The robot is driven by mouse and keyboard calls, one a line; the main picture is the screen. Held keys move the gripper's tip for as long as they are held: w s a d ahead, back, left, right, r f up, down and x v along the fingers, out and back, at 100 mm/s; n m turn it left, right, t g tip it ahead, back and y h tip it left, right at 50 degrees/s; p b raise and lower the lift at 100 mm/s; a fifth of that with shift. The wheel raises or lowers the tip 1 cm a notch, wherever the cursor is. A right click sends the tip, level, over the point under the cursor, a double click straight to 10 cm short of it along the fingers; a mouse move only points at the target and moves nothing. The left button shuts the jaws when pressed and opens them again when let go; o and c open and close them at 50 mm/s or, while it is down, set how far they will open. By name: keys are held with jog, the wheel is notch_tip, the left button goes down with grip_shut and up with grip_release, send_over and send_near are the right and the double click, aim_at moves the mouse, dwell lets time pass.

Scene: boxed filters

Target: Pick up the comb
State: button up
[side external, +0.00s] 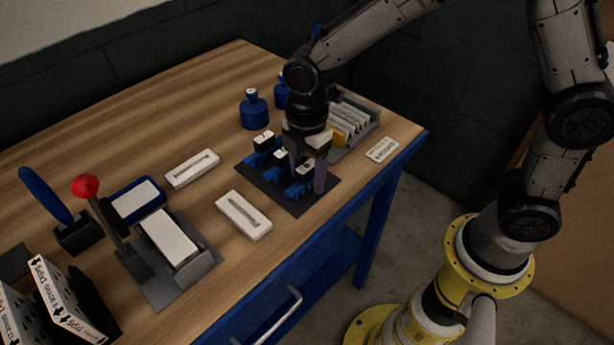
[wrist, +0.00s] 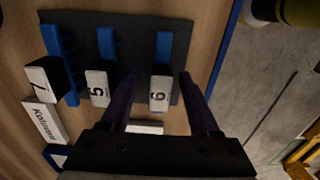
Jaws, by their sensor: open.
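In the wrist view, the comb (wrist: 163,50) with a tag reading 6 or 9 (wrist: 160,97) is between my fingers. A middle comb (wrist: 106,45) has a tag marked 5, and a left comb (wrist: 60,65) shows teeth and a tag like 7. My gripper (side external: 307,176) is open and points down over the mat, also seen in the wrist view (wrist: 158,76). Contact with the comb cannot be told.
A grey rack (side external: 368,125) with white boxes stands behind my gripper. Blue round containers (side external: 254,112) stand at the back. White boxes (side external: 243,215) lie left of the mat. A red-knobbed lever (side external: 86,186) stands farther left. The table's front edge is close to the mat.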

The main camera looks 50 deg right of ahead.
jog(key=shift+f, duration=0.55)
grip_shut()
jog(key=shift+r, duration=0.15)
jog(key=shift+r, duration=0.6)
jog(key=s+d+r, duration=0.5)
jog(key=s+r, duration=0.6)
jog(key=s, duration=0.2)
jog(key=shift+d+r, duration=0.15)
jog(key=shift+r, duration=0.15)
